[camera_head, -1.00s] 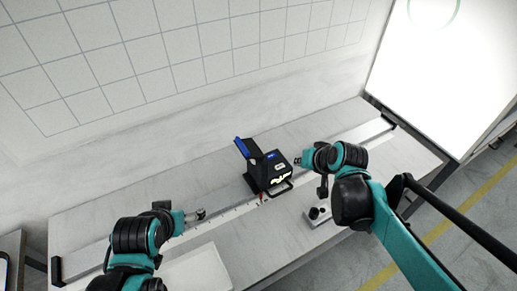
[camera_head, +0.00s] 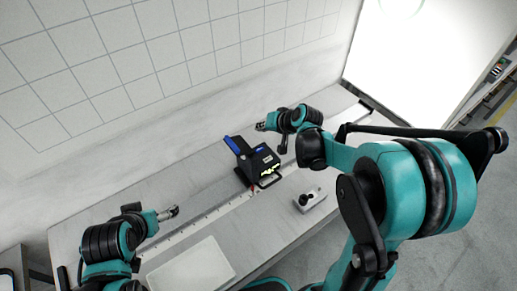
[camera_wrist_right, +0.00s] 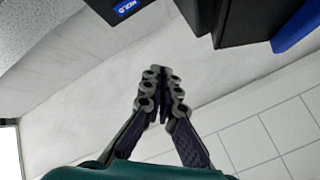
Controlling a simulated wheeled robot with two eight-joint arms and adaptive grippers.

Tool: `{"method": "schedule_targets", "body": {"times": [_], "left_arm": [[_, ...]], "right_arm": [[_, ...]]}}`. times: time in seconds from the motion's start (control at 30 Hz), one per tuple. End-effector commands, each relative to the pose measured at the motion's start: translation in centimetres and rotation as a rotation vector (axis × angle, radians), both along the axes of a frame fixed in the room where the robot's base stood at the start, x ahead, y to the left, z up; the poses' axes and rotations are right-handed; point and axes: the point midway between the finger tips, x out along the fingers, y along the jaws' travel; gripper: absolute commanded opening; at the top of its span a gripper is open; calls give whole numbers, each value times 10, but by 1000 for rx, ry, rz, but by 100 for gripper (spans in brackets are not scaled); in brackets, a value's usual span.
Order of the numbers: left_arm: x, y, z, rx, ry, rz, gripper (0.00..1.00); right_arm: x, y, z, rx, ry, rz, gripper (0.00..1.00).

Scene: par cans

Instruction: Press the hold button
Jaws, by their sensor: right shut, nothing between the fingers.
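In the right wrist view, a small blue label (camera_wrist_right: 127,8), apparently reading HOLD, shows on a dark part at the top edge. I cannot make out a separate button there. My right gripper (camera_head: 260,127) is shut and empty, above and behind the device in the head view, apart from it. Its closed fingers show in the wrist view (camera_wrist_right: 161,78). My left gripper (camera_head: 172,211) hovers left of the device, its fingers too small to read.
A small grey block with black knobs (camera_head: 310,200) sits right of the device. A white flat panel (camera_head: 190,270) lies at the front left. A strip (camera_head: 200,224) runs along the bench (camera_head: 265,226). The tiled wall (camera_head: 150,65) rises behind.

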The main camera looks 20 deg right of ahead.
Motion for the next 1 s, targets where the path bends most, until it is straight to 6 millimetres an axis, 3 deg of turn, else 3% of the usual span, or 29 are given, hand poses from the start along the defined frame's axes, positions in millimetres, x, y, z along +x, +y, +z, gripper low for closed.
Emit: {"method": "schedule_targets", "body": {"times": [0.27, 0.8, 1.0], "left_arm": [[0, 0, -11, 0, 0, 0, 90], [0, 0, -68, 0, 0, 0, 90], [0, 0, -71, 0, 0, 0, 90]], "right_arm": [[0, 0, -14, -1, 0, 1, 0], [0, 0, -84, -1, 0, 1, 0], [0, 0, -89, -1, 0, 1, 0]]}}
